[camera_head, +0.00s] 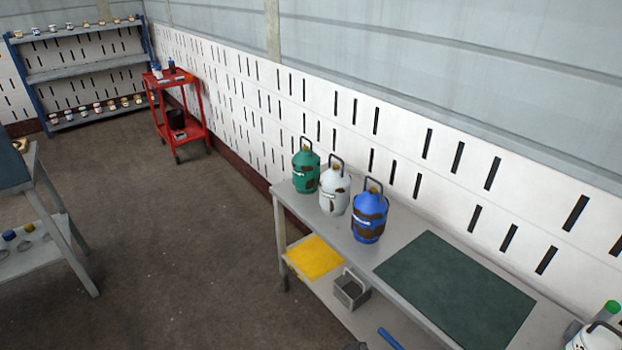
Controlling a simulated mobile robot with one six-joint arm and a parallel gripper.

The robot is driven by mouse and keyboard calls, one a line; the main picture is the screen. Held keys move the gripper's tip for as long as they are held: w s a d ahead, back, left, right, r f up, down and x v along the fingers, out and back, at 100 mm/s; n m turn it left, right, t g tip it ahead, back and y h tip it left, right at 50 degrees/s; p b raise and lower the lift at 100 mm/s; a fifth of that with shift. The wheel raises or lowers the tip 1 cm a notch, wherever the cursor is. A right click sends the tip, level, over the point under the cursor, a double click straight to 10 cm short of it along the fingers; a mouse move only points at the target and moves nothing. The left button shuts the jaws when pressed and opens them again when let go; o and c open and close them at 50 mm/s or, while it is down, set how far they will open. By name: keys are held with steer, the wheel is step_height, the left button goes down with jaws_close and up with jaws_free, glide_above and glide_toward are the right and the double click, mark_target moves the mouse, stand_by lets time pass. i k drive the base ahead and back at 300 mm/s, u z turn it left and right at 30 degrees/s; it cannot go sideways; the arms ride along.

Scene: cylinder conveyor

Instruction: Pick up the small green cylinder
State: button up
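A small green cylinder (306,172) with rusty patches and a dark handle on top stands upright on the grey workbench (318,226), at its far left end. It is the leftmost of three similar cylinders in a row. A white cylinder (334,194) stands just right of it, and a blue one (369,217) is nearest to me. The white one may hide a little of the green one's right edge. My gripper is not in view.
A dark green mat (457,290) covers part of the bench, with no object on it. A green-topped item (610,311) is at the lower right edge. A yellow item (314,257) and grey bin (351,290) are on the lower shelf. Open floor (190,260) lies left.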

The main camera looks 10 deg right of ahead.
mark_target(305, 163)
steer(key=k, duration=1.05)
steer(key=u, duration=0.15)
steer(key=i, duration=0.6)
steer(key=u, duration=0.65)
steer(key=i, duration=0.8)
steer(key=u, duration=0.6)
steer(key=i, duration=1.3)
steer(key=u, duration=0.1)
